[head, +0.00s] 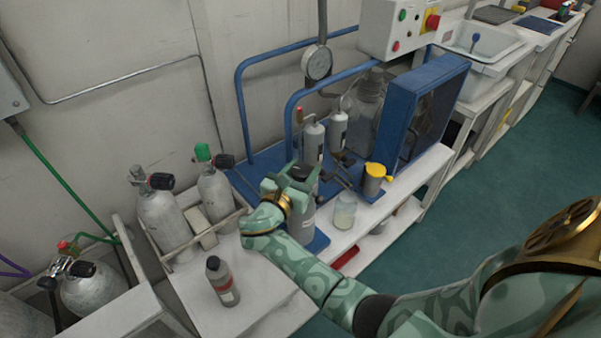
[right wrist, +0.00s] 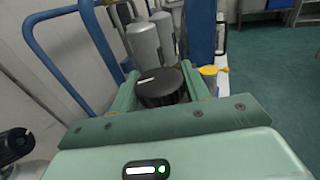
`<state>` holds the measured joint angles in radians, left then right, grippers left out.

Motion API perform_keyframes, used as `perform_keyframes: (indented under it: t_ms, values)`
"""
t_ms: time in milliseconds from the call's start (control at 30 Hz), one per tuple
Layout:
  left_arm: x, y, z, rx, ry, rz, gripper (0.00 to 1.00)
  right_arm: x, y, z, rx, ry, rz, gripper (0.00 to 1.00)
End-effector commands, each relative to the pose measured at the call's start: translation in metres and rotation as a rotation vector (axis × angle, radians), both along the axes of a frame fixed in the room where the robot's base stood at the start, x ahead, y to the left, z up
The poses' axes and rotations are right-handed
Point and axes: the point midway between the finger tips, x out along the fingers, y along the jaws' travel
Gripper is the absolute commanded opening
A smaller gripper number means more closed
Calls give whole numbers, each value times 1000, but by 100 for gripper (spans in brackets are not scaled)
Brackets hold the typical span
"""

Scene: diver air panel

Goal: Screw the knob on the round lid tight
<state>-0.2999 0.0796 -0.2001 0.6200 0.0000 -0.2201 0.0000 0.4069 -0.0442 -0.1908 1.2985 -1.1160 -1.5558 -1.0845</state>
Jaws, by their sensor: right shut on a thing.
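The black ribbed knob (head: 302,171) sits on top of a grey upright canister (head: 302,222) on the bench. It also shows in the right wrist view (right wrist: 160,86), with a short white mark on its top. My pale green right gripper (head: 290,181) is shut on the knob, one finger on each side; the fingers also show in the right wrist view (right wrist: 161,92). The round lid under the knob is hidden by the gripper, so I cannot tell whether a gap is left there. My left gripper is not in view.
A blue tube frame (head: 240,100) with a gauge (head: 317,63) stands behind. A yellow-topped cup (head: 375,178) and a glass jar (head: 345,210) stand to the right. A grey bottle (head: 222,282) stands in front, with cylinders (head: 165,220) in a rack at left.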

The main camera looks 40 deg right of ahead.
Motion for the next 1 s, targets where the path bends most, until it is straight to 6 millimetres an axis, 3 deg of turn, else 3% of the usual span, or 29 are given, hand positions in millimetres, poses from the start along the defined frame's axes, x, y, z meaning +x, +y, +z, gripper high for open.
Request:
perform_keyframes:
  t_ms: [500,1000]
  values:
    - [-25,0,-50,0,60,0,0,0,0,-7,-1,5,-431,23]
    - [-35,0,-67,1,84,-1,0,-1,0,-1,-1,0,-589,23]
